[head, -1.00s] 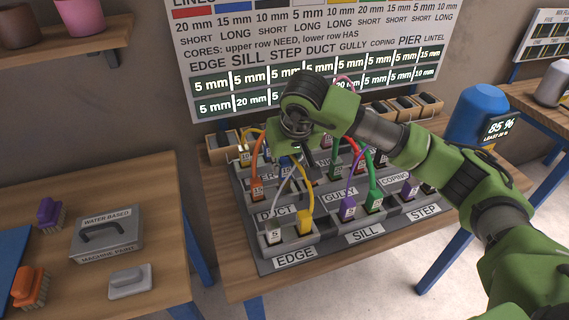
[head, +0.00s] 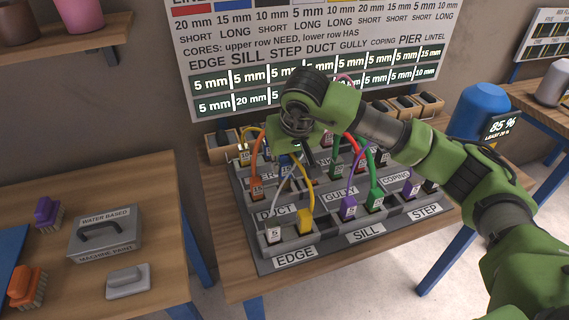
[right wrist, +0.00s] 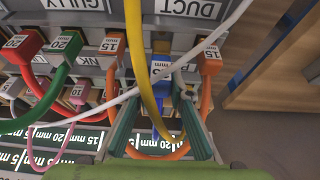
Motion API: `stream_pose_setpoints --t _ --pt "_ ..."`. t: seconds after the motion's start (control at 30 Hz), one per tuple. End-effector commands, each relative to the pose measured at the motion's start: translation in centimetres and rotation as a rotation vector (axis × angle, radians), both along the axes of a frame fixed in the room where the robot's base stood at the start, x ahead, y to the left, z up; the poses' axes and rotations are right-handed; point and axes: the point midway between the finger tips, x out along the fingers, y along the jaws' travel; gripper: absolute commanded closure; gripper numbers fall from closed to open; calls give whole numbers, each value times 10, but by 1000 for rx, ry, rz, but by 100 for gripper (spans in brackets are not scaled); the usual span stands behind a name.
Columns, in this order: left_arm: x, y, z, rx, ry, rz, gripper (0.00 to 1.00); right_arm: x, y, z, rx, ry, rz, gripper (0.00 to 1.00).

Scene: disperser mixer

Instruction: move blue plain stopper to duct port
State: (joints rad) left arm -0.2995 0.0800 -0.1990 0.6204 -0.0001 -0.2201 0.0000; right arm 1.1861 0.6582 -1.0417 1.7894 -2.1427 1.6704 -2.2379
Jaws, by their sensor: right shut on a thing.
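In the head view the arm and cords mostly hide this stopper. The DUCT label (head: 276,212) is on the rack's left side, and it also shows in the right wrist view (right wrist: 188,8). The blue stopper is close to the DUCT tier, beside an orange 15 mm stopper (right wrist: 208,56). I cannot tell whether it is seated. My left gripper is not in view.
Yellow (right wrist: 136,60) and white (right wrist: 120,98) cords cross in front of the gripper. Red (right wrist: 25,44), green (right wrist: 66,44) and purple (head: 348,208) stoppers stand close by. A left table (head: 150,190) holds brushes and a grey box. A blue tank (head: 482,108) is at right.

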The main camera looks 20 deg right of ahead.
Motion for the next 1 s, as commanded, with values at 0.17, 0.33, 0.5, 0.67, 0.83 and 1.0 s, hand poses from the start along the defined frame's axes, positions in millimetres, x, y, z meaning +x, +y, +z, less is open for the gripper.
stream_pose_setpoints --t 0.17,0.33,0.5,0.67,0.83,1.0 --pt "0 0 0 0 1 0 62 0 0 0 0 -1 0 100" --pt "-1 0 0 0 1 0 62 0 0 0 0 0 0 100" --pt "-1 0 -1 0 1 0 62 0 0 0 0 -1 0 100" --pt "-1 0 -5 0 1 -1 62 0 0 0 -1 -1 0 100" --pt "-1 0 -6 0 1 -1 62 0 0 0 0 0 0 100" --pt "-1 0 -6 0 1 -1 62 0 0 0 0 0 0 100"
